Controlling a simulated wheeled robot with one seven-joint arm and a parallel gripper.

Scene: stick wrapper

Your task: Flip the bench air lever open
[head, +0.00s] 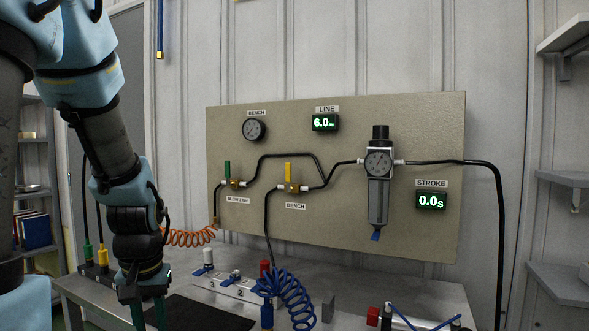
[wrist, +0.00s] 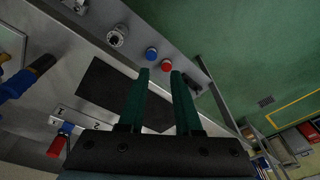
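The bench air lever is a yellow handle (head: 289,171) standing upright on a brass valve in the black hose line. It is on the beige wall panel (head: 400,125), above a label reading BENCH (head: 295,206). A similar green lever (head: 227,169) stands upright to its left, above a label reading BLOW 2 bar. My gripper (head: 148,315) points down at the lower left of the head view, well away from the yellow lever. The wrist view shows its two green fingers (wrist: 160,75) apart with nothing between them. The yellow lever is not in the wrist view.
A grey bench (head: 425,295) runs below the panel, with a dark mat (head: 205,315). A coiled blue hose (head: 292,295), a coiled orange hose (head: 188,237) and small fittings stand in front of the panel. A regulator (head: 379,185) hangs right of the lever.

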